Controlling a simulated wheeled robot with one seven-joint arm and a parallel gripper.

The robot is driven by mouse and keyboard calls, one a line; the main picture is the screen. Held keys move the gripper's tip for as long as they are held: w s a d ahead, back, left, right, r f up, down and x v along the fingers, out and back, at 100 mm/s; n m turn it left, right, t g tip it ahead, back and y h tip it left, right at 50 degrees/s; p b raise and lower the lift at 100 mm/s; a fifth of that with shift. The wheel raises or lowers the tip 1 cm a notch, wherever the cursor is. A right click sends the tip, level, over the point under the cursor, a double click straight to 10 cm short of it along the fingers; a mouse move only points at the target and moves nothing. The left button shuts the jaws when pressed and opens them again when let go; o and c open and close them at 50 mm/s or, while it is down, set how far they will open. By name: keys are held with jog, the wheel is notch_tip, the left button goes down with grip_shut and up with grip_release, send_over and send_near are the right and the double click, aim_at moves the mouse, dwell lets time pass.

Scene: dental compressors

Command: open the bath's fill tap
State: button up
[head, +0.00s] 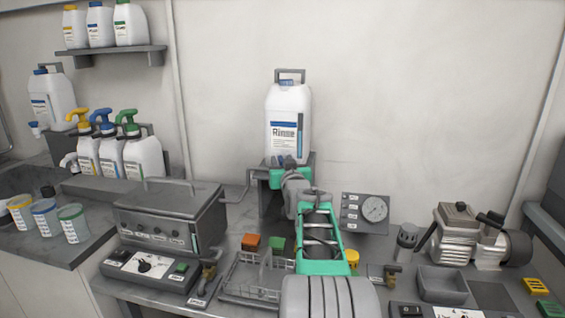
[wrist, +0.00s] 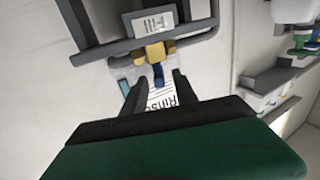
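A brass tap (wrist: 154,52) with a blue lever (wrist: 158,75) shows in the wrist view, under a white label reading "Fill" (wrist: 153,20). My gripper (wrist: 154,84) is open, its two dark fingers on either side of the blue lever with gaps showing. Whether a finger touches the lever cannot be told. In the head view my gripper (head: 286,163) is at the stand below the white Rinse canister (head: 288,115), and my arm hides the tap. The grey bath (head: 170,218) with a lid and knobs stands left of my arm.
A grey pipe (head: 237,191) runs between the bath and the canister stand (head: 262,178). A wire rack (head: 255,278) is beside my arm. A gauge panel (head: 365,212) stands right, with a compressor (head: 458,235) beyond it.

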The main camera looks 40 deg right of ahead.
grip_shut()
dwell(0.3)
dwell(0.3)
